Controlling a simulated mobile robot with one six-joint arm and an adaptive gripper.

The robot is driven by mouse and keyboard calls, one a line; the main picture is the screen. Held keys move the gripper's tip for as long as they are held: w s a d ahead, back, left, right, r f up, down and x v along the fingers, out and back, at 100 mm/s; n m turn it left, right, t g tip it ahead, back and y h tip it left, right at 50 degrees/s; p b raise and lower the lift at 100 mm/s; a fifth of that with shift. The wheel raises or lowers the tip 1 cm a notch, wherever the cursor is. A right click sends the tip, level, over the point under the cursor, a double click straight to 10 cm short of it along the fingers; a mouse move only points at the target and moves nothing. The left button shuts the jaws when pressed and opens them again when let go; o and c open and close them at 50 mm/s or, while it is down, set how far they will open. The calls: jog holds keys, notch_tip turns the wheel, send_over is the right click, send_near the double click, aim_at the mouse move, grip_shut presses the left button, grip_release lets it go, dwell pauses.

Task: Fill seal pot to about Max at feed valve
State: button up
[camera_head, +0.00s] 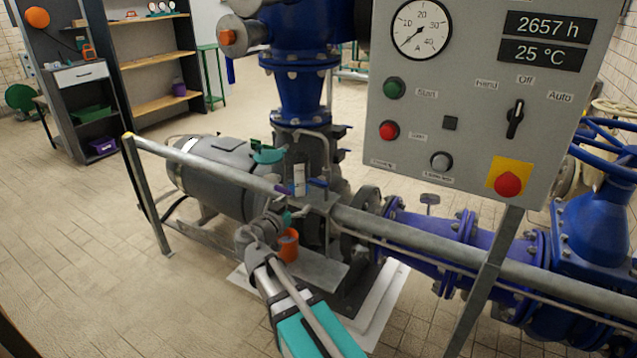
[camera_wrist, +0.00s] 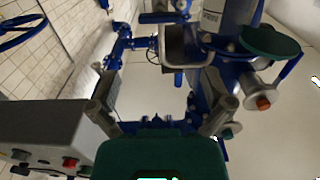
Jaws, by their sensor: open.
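My gripper (camera_wrist: 167,88) shows in the wrist view with its two grey fingers wide apart and nothing between them. In the head view my arm reaches from the bottom edge towards the pump, and its end is hard to make out among the fittings. A narrow white upright piece (camera_head: 299,180), possibly the seal pot's level glass, stands at the pump behind the rail. Its level and marks are too small to read. An orange cup-like part (camera_head: 287,245) is close beside my arm.
A grey rail (camera_head: 400,229) crosses in front of the pump. The grey control panel (camera_head: 468,110) hangs at right, with a blue handwheel (camera_head: 608,145) beyond it. The grey motor (camera_head: 213,170) lies left of the pump. Tiled floor (camera_head: 120,270) at left is clear.

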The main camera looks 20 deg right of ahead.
aim_at(315, 183)
jog(key=x, duration=1.2)
jog(key=shift+w+d, duration=0.2)
jog(key=shift+w, duration=0.1)
jog(key=c, duration=0.8)
jog(key=shift+n, duration=0.5)
jog(key=n, duration=0.6)
jog(key=shift+w+a+f, duration=0.1)
jog(key=shift+a, duration=0.05)
jog(key=n, duration=0.3)
jog(key=shift+n, duration=0.3)
jog(key=n, duration=0.3)
jog(key=shift+w+f+n, duration=0.1)
jog(key=shift+n, duration=0.2)
